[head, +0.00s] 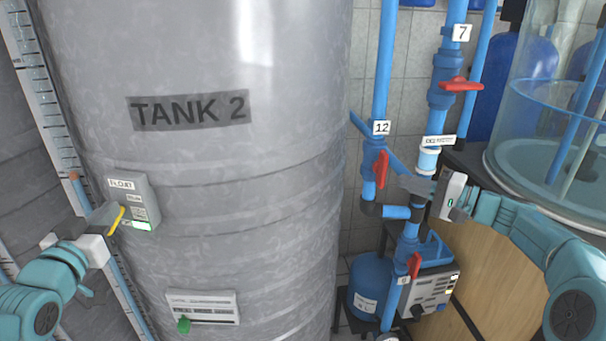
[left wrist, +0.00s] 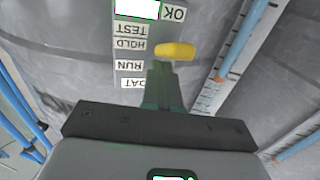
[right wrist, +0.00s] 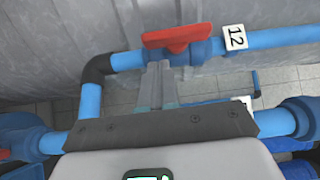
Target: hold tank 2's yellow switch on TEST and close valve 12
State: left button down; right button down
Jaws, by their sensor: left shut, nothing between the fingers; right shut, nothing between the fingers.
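Tank 2 (head: 190,75) is a big grey cylinder. Its float box (head: 133,190) carries a yellow switch (head: 117,219); in the left wrist view the switch (left wrist: 175,51) lies beside the HOLD/TEST labels, and a panel (left wrist: 136,8) by OK is lit. My left gripper (head: 112,215) is shut and empty, its tips at the switch; I cannot tell if they touch. Valve 12's red handle (head: 382,169) lies along its pipe; it also shows in the right wrist view (right wrist: 177,37). My right gripper (head: 403,184) is shut and empty, its tips close beside the handle.
Label 12 (head: 381,128) sits above the handle. Valve 7's red handle (head: 461,85) and another red handle (head: 415,265) are nearby. A blue pipe (head: 443,80) stands right of valve 12. A clear water tank (head: 550,130) is at right. A green-handled panel (head: 203,307) sits low on tank 2.

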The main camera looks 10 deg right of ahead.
jog(key=shift+s+a, duration=0.1)
jog(key=shift+a, duration=1.1)
